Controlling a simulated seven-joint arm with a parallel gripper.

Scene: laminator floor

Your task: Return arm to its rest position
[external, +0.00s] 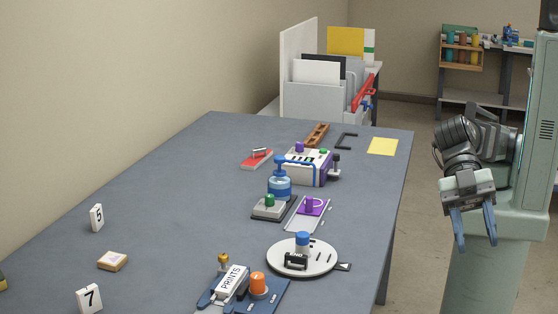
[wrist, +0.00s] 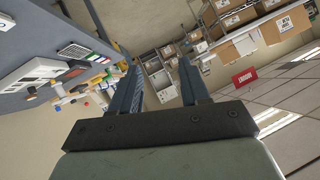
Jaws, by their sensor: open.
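My gripper (external: 474,226) hangs beside the right edge of the table, in front of my green column in the external view. Its two blue-grey fingers point down and are spread apart with nothing between them. In the wrist view my gripper (wrist: 155,82) also shows open and empty, its fingers reaching up the picture toward distant shelves. My arm is folded close to the column, apart from the table (external: 170,190) and everything on it.
The table holds a white and purple machine (external: 308,167), a blue-topped bottle (external: 280,182), a round white plate (external: 318,262), a PRINTS block (external: 231,281) and number cards (external: 96,218). Shelves with boxes (wrist: 235,20) show in the wrist view. Floor is clear between table and column.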

